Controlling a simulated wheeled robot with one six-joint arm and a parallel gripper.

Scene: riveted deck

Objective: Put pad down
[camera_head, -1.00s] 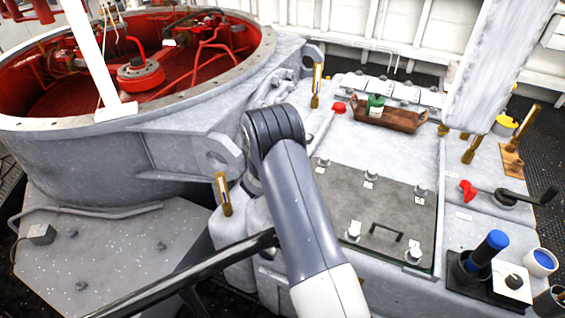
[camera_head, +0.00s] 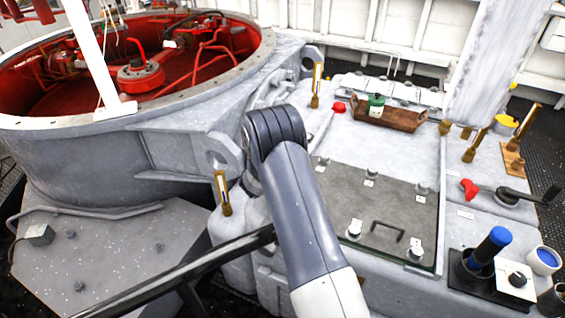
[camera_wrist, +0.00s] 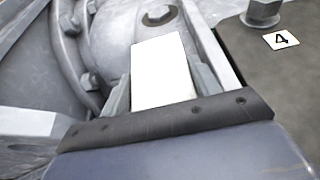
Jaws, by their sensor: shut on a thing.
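In the wrist view, my gripper (camera_wrist: 165,92) is shut on a plain white, flat-faced piece, which I take to be the pad (camera_wrist: 160,62). A grey finger shows on each side of it. The pad's far end points up the picture towards a bolt head and pale metal. I cannot tell whether it touches anything below. In the head view, my arm bends down at the left of the dark cover plate (camera_head: 385,215); my gripper and the pad cannot be made out there.
A brown tray (camera_head: 409,124) with a green-topped jar (camera_head: 376,105) stands at the back. A large pale slab (camera_head: 492,65) reaches down at upper right. A red-lined ring (camera_head: 170,150) fills the left.

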